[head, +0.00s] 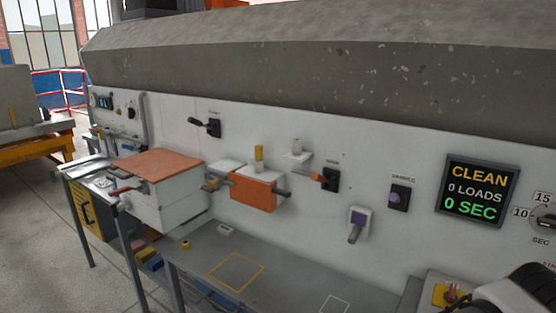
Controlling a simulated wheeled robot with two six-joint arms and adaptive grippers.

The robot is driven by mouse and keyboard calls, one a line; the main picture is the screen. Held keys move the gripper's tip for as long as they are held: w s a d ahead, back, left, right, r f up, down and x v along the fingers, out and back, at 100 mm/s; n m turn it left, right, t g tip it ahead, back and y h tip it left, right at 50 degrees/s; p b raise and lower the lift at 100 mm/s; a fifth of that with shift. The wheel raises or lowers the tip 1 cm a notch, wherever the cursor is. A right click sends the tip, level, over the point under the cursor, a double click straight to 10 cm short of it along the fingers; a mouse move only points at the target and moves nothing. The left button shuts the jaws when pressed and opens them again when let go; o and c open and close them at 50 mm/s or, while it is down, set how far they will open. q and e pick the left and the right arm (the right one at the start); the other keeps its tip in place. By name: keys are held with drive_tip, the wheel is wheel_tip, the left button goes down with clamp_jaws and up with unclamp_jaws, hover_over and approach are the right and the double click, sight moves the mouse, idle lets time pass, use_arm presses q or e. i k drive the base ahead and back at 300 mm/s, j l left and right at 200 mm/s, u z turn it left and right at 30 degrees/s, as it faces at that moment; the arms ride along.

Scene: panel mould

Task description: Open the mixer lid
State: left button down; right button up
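A white box with a flat orange-brown top (155,163) stands at the left of the bench, against the white wall panel. The top lies flat on the box, and a red-tipped handle (122,190) sticks out at its front left. I cannot tell for certain whether this top is the mixer lid. Neither gripper shows in the head view. A white and black part of my own arm shows at the bottom right corner, without fingers in view.
An orange block (252,192) sits on the wall right of the box. A dark lever (207,124) is above. A display (477,191) reads CLEAN, 0 LOADS, 0 SEC. The grey bench (290,275) has a yellow square outline and free room.

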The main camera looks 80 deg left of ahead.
sight(155, 165)
drive_tip(key=k+u, duration=0.15)
drive_tip(key=u, duration=3.4)
